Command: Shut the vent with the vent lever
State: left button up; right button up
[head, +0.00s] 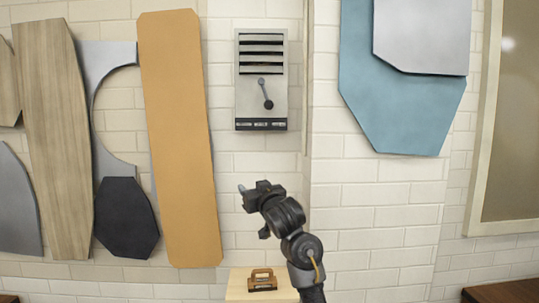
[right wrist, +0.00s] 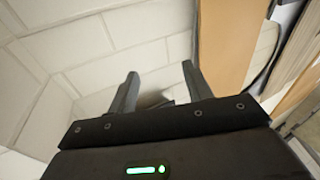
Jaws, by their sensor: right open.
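The vent (head: 244,82) is a grey metal plate on the white brick wall, at the upper middle of the head view. Dark gaps show between its slats. The vent lever (head: 266,95) sits below the slats and hangs from its pivot, its dark knob down and slightly right. A dark strip with several small labels runs along the plate's bottom. My right gripper (head: 250,191) is below the vent, apart from the lever. In the right wrist view its two fingers (right wrist: 160,70) stand apart with nothing held. The vent and lever are not clearly seen there. My left gripper is out of view.
A tall orange panel (head: 180,140) hangs left of the vent and also shows in the right wrist view (right wrist: 227,45). A blue panel (head: 400,110) hangs to the right. A small wooden box (head: 240,284) with a handled brown item stands below.

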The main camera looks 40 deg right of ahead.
aim_at(271, 107)
jog(key=s+d+r+m+t+h, duration=0.15)
jog(key=s+r, duration=0.25)
jog(key=r, duration=0.6)
jog(key=s+d+r+m+t+h, duration=0.1)
jog(key=s+d+r+t+h, duration=0.2)
jog(key=r, duration=0.7)
jog(key=shift+g+y, duration=0.85)
jog(key=p+x, duration=0.6)
jog(key=x, duration=0.2)
jog(key=shift+w+r+p, duration=0.15)
jog(key=shift+w+p, duration=0.05)
jog(key=shift+p, duration=0.2)
jog(key=shift+w+d+r, duration=0.1)
jog(key=shift+w+d, duration=0.1)
jog(key=shift+w, duration=0.3)
grip_shut()
